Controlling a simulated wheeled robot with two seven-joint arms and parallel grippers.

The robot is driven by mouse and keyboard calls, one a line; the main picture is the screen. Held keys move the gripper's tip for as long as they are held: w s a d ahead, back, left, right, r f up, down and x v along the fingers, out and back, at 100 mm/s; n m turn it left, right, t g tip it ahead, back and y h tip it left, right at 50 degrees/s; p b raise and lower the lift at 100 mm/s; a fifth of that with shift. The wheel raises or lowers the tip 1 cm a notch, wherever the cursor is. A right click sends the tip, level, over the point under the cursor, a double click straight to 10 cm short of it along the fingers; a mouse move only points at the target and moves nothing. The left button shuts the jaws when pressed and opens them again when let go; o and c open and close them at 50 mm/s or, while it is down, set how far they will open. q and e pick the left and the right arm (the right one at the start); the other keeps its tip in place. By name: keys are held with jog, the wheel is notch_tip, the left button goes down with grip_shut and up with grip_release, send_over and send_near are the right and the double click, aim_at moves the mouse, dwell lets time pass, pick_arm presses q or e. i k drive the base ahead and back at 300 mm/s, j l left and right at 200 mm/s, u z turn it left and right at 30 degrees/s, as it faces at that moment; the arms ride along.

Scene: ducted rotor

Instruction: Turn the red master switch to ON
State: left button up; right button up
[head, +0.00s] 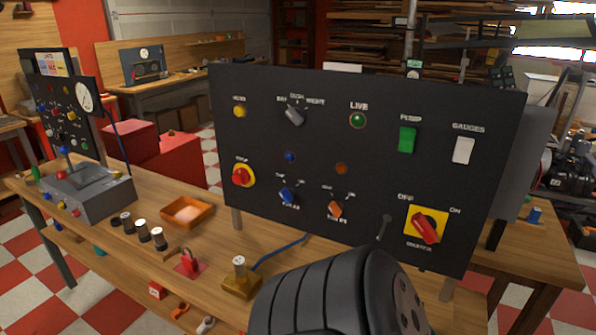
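The red master switch (425,229) is a rotary handle on a yellow square plate at the lower right of the black panel (330,150). OFF is printed at the plate's upper left, ON at its upper right. The handle slants from upper left to lower right, its upper end toward OFF. Neither of my grippers shows in the head view. A large black ribbed arm part, which looks like mine, fills the bottom middle below the panel. It appears apart from the switch.
The panel also carries a red stop knob (242,177), green pump switch (407,139), white gauges switch (463,150) and blue and orange knobs. On the wooden bench stand an orange tray (187,213), a red padlock (188,262), a brass block (241,283) and a grey joystick box (90,192).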

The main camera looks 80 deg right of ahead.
aim_at(426, 225)
jog(key=z, duration=3.15)
jog(key=k+j+z, duration=0.15)
jog(key=k+l, duration=0.05)
